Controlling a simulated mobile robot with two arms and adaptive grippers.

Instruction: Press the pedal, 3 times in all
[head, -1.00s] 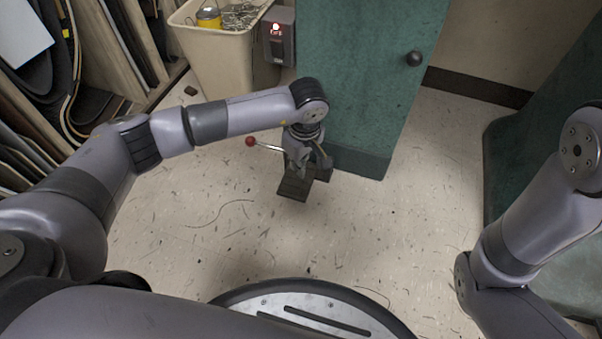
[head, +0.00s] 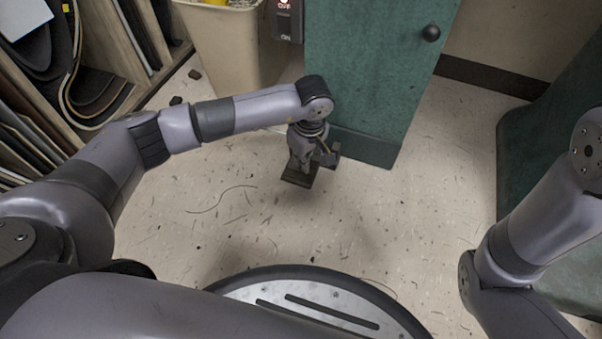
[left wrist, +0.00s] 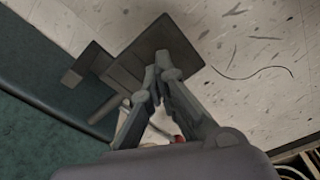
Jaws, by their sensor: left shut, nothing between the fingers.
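The pedal is a dark flat plate (head: 295,180) low on the floor at the front of the green machine cabinet. It also shows in the left wrist view as a dark square plate (left wrist: 140,72) with a smaller block beside it. My left gripper (head: 302,168) points down over the plate and partly hides it. In the left wrist view its fingertips (left wrist: 162,62) are together and empty, over the plate. I cannot tell whether they touch it. My right arm shows at the right, but its gripper is out of frame.
The green cabinet (head: 375,80) stands behind the pedal. A switch box (head: 286,22) marked OFF and ON sits beside it. A beige bin (head: 225,50) is at the back left, near racks of sheets (head: 95,75). A red knob (left wrist: 180,139) shows behind the fingers. Open floor lies in front.

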